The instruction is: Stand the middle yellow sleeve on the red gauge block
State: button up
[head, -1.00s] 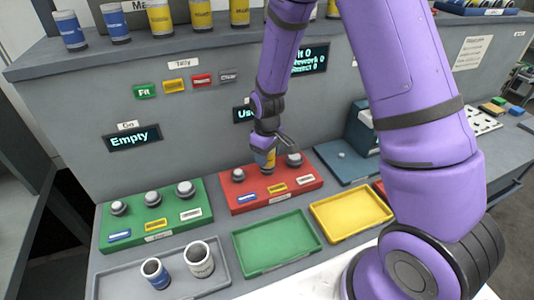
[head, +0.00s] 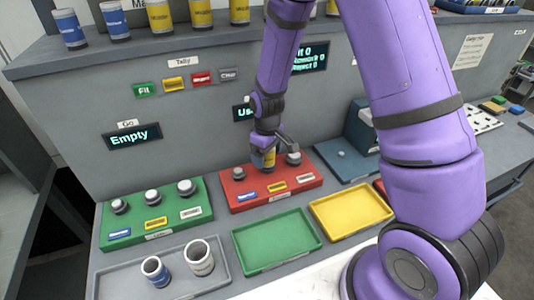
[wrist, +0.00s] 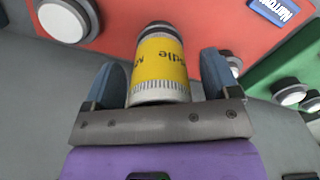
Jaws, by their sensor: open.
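The wrist view shows the gripper (wrist: 160,88) open, with one blue-grey finger on each side of the sleeve and gaps between. The sleeve's lower end and how far it sits over the post are hard to see. The block's left post (head: 238,173) and right post (head: 293,158) are bare.
A green gauge block (head: 170,222) with several posts is to the left. In front are a grey tray (head: 112,286) with two sleeves, a green tray (head: 277,243) and a yellow tray (head: 351,209). More sleeves stand on the shelf (head: 150,48) above.

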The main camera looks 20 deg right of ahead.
notch_tip(320, 180, up, 11)
dwell(0.7)
dwell(0.3)
jog(key=s+d+r+m+t, duration=0.1)
jog(key=s+d+r+m, duration=0.1)
jog(key=s+r, duration=0.5)
jog(key=s+d+r+m+t, duration=0.15)
jog(key=s+r, duration=0.25)
jog(key=r, duration=0.6)
jog(key=s+d+r+m+t, duration=0.1)
jog(key=s+r, duration=0.2)
jog(key=s, duration=0.4)
jog(key=s+d+r+m+t, duration=0.1)
jog(key=s+r, duration=0.3)
jog(key=s, duration=0.4)
jog(key=shift+d+m+t, duration=0.35)
jog(key=shift+d+m, duration=0.1)
jog(key=shift+d, duration=0.25)
